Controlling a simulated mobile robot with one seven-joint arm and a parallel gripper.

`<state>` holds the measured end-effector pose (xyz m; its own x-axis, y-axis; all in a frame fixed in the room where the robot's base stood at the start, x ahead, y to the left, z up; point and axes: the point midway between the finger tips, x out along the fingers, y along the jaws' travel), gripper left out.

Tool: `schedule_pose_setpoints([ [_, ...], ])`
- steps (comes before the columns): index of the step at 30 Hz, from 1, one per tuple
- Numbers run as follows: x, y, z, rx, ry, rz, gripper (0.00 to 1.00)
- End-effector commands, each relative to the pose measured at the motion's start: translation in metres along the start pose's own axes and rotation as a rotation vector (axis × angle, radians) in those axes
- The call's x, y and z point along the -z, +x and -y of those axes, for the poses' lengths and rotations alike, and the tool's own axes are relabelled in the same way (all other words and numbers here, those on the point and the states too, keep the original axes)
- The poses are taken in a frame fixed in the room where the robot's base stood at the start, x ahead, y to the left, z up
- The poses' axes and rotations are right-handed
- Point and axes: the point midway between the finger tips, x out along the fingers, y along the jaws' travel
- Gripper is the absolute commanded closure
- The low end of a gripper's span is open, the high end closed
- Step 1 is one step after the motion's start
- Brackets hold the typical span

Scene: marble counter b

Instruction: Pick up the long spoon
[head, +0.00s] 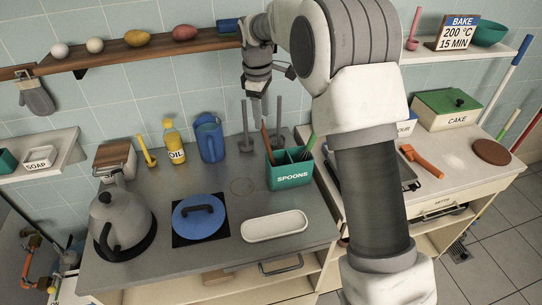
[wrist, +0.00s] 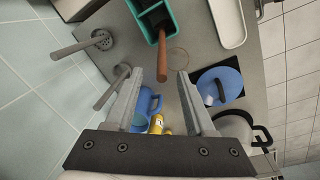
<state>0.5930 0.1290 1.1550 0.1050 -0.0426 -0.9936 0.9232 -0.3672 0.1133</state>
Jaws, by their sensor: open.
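A teal box (head: 289,178) marked SPOONS stands on the grey counter; it also shows at the top of the wrist view (wrist: 171,20). A long reddish-brown handle (head: 266,143), likely that of the long spoon, rises from its left compartment. Its lower end is hidden in the box. My gripper (head: 258,92) is above and behind the box, pointing down. In the wrist view, my gripper (wrist: 160,73) is open, and the handle (wrist: 162,58) shows between the fingertips. I cannot tell whether its tip is between them in depth. Nothing is held.
Two grey upright rods on round bases (head: 245,122) stand close behind the box. A blue jug (head: 209,139) and a yellow oil bottle (head: 174,143) stand left. A white dish (head: 274,227) lies in front.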

Motion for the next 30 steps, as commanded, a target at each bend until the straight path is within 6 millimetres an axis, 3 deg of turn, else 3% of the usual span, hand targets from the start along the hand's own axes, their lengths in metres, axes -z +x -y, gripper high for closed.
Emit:
schedule_pose_setpoints([
  [3, 0.0, 0.02, 0.001, 0.003, -0.001, 0.002, 0.45],
  [11, -0.002, 0.038, 0.001, 0.002, 0.0, 0.001, 0.45],
  [20, -0.007, 0.079, 0.003, 0.002, 0.0, 0.0, 0.45],
  [29, -0.007, 0.084, 0.003, 0.0, 0.0, -0.001, 0.45],
  [30, -0.007, 0.084, 0.003, 0.0, 0.001, -0.001, 0.53],
])
